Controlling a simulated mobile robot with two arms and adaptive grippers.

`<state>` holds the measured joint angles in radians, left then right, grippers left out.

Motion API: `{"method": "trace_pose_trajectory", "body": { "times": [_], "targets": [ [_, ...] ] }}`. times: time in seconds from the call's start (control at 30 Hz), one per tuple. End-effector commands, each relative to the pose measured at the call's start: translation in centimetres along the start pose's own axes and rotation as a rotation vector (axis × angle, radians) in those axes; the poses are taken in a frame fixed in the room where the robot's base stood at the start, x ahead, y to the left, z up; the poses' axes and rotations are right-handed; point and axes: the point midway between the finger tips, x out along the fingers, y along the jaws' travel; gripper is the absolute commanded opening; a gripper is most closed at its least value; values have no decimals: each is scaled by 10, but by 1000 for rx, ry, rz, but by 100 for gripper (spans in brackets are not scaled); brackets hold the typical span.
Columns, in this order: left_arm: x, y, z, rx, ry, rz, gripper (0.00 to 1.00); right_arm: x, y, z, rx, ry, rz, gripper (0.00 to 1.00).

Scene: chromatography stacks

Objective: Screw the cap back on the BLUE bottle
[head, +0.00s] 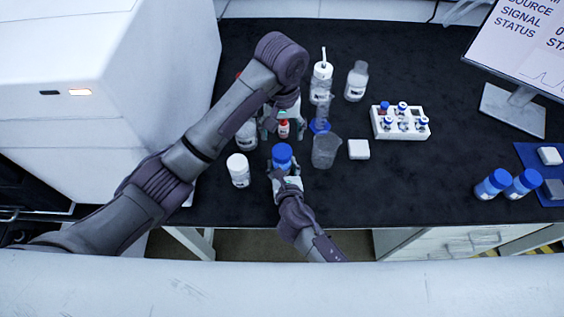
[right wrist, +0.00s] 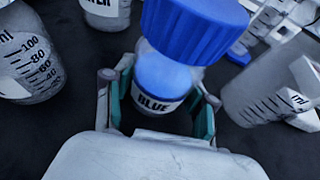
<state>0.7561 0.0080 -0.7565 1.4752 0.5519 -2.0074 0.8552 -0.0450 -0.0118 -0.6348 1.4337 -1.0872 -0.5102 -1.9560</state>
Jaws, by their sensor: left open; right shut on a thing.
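The BLUE bottle (right wrist: 158,78) stands between the fingers of my right gripper (right wrist: 160,108), which is shut on its body. Its label reads BLUE. In the head view the blue cap (head: 282,153) is seen from above, just beyond my right gripper (head: 286,180). My left gripper (head: 283,122) is open, behind the bottle and apart from the cap, around or above a small red-labelled bottle (head: 283,129).
A white-capped bottle (head: 238,170) stands left and a beaker (head: 325,151) right of the BLUE bottle. Behind are a wash bottle (head: 321,82), a clear bottle (head: 356,81) and a white vial rack (head: 400,123). Two blue-capped bottles (head: 508,184) stand far right.

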Motion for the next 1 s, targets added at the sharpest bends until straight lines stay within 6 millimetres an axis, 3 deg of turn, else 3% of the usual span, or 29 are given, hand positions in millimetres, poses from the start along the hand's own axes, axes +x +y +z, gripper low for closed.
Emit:
{"method": "trace_pose_trajectory", "body": {
  "times": [0.17,0.6,1.0],
  "targets": [
    [14,1,1,0,-4,3,73,0,0,-1,0,1,0,0],
    [74,0,0,2,-2,-1,73,0,0,0,0,1,0,0],
    [80,0,0,2,0,0,73,0,0,0,0,0,0,0]
  ]
}}
